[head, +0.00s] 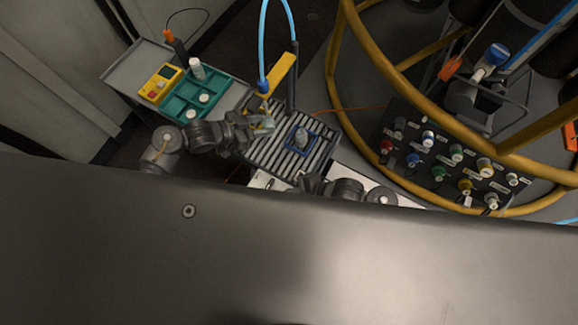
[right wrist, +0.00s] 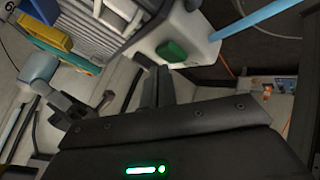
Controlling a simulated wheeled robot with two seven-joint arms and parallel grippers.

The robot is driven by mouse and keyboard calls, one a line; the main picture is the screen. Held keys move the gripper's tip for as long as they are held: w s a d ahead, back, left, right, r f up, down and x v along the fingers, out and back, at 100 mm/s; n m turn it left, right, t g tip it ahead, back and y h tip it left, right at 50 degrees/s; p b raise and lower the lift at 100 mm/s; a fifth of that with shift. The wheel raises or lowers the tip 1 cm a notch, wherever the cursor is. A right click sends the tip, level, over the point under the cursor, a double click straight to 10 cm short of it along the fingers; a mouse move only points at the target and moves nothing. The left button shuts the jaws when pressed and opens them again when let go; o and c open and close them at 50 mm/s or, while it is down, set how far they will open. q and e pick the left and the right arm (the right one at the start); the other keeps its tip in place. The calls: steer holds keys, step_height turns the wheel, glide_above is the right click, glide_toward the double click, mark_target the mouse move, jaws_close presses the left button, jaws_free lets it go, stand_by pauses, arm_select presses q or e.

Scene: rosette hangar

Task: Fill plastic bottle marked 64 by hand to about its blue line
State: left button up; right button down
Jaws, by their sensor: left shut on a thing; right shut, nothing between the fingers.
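My left gripper (head: 258,124) is shut on a pale bluish plastic bottle (head: 266,123), just below the blue nozzle (head: 263,88) at the yellow arm. In the right wrist view a pale blue cylinder (right wrist: 40,67), probably this bottle, shows at left. The number 64, the blue line and the liquid level cannot be read. My right gripper (right wrist: 157,83) is shut and empty, close to a green button (right wrist: 172,50) on a white box (right wrist: 195,30). Whether it touches the button cannot be told. In the head view the right fingertips are hard to make out.
A grey-white bottle-like object (head: 300,136) stands in a blue square frame on the slatted grate (head: 265,155). A teal tray (head: 180,103) holds white bottles, beside a yellow device (head: 159,84). A yellow tubular rail (head: 333,75) and a panel of coloured knobs (head: 415,175) lie right.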

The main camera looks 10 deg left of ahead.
steer(key=shift+r, duration=0.25)
steer(key=shift+r, duration=2.5)
steer(key=shift+r, duration=0.1)
steer(key=shift+r, duration=2.9)
arm_select(q)
steer(key=shift+s, duration=0.1)
